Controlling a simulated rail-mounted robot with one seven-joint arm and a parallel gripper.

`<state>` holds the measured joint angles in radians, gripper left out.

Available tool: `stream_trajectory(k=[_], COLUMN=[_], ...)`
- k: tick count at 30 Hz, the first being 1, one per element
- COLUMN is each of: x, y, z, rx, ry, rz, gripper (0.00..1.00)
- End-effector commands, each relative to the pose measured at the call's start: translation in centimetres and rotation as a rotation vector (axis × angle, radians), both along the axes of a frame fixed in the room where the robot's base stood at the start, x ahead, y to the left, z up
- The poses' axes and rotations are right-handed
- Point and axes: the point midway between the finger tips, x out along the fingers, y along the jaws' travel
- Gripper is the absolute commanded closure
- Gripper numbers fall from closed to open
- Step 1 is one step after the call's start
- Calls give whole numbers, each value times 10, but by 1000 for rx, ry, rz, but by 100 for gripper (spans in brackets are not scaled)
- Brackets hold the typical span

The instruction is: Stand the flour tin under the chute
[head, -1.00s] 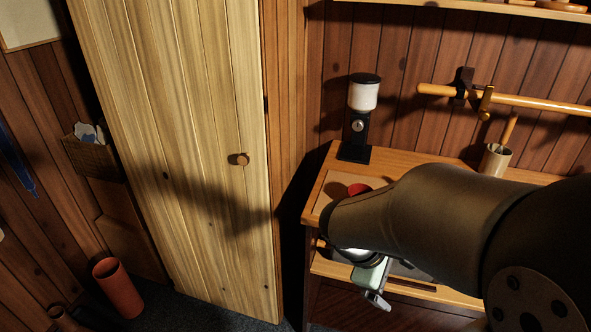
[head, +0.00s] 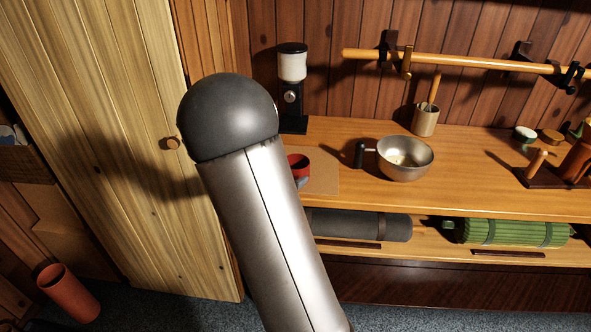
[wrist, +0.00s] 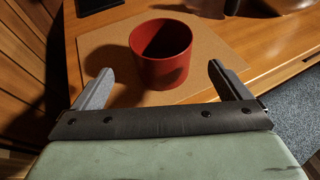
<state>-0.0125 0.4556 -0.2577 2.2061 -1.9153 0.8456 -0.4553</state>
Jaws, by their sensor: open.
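A red round open-topped tin (head: 301,169), which I take for the flour tin, stands upright on a tan mat (head: 323,182) on the counter. My arm hides its left part in the head view. In the wrist view the tin (wrist: 161,56) is ahead of my gripper (wrist: 160,72). My gripper is open, its fingers spread to either side of the tin's near side, with nothing gripped. The head view hides my gripper behind my arm. A black dispenser (head: 291,98) with a white hopper, likely the chute, stands behind the tin near the back wall.
A steel bowl (head: 405,160) with a black handle stands right of the mat. A utensil cup (head: 424,120) stands behind it. A wooden rail (head: 460,62) runs along the wall. A grey roll (head: 362,225) and a green roll (head: 512,232) lie on the lower shelf. A door (head: 110,130) is at left.

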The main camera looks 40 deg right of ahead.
Motion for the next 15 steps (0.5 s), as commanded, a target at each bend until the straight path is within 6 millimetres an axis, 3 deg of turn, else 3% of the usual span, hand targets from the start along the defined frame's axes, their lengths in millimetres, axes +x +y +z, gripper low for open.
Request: stream_trajectory(k=[3,10,15], x=[6,10,17], y=[-15,-29,-53], z=[-6,-11,-20], rx=[-1,0,0], ry=[0,0,1], rz=[-2,-2,-3], gripper=[4,4,4])
